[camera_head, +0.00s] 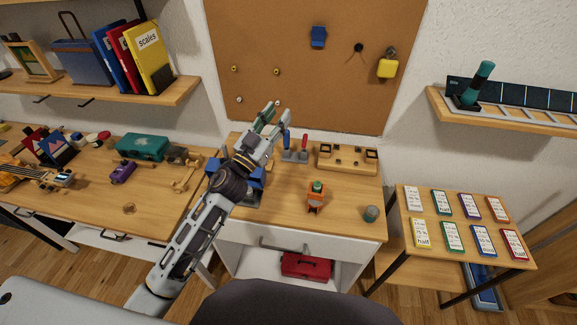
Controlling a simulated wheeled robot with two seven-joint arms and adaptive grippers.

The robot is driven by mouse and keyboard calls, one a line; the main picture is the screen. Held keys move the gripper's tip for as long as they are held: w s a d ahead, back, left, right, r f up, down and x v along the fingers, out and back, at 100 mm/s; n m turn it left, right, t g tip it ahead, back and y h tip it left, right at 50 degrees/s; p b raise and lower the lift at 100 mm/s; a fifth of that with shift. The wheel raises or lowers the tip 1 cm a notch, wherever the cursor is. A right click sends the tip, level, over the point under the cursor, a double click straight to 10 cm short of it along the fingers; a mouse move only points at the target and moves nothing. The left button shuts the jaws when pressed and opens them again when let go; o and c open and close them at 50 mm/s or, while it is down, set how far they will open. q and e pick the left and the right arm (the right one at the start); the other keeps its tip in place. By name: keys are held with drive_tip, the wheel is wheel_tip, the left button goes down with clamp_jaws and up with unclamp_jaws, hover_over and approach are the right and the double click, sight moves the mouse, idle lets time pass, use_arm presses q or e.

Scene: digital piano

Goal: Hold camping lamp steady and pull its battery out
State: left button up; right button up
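A small orange object with a green top (315,198) stands upright on the middle desk; it may be the camping lamp, but it is too small to be sure. The green part may be its battery; I cannot tell. My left gripper (271,114) is beyond and left of it, raised near the wall at the back of the desk. Green shows at its fingers, but I cannot tell whether that is a held thing or part of the gripper. The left arm hides part of the desk's left side. My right gripper is not in view.
A short grey-green cylinder (370,214) stands near the desk's right front. A wooden tray (347,168) and a holder with red and blue handles (295,156) are at the back. A blue object (250,190) is partly behind my arm. The desk's middle front is clear.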

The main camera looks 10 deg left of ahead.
use_arm(q)
drive_tip(key=s+d+f+m+g+h, duration=0.2)
drive_tip(key=s+d+m+g+h, duration=0.1)
drive_tip(key=d+m+g+h, duration=0.75)
drive_tip(key=s+a+f+m+g+y, duration=0.1)
drive_tip(key=a+f+g+y, duration=0.5)
drive_tip(key=f+g+y, duration=0.3)
wheel_tip(320, 180, down, 2)
drive_tip(key=shift+s+f+g, duration=0.2)
drive_tip(key=shift+s+g, duration=0.15)
drive_tip(key=shift+s, duration=0.05)
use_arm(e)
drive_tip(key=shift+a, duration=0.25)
use_arm(q)
drive_tip(key=shift+a+m, duration=0.1)
drive_tip(key=shift+m, duration=0.15)
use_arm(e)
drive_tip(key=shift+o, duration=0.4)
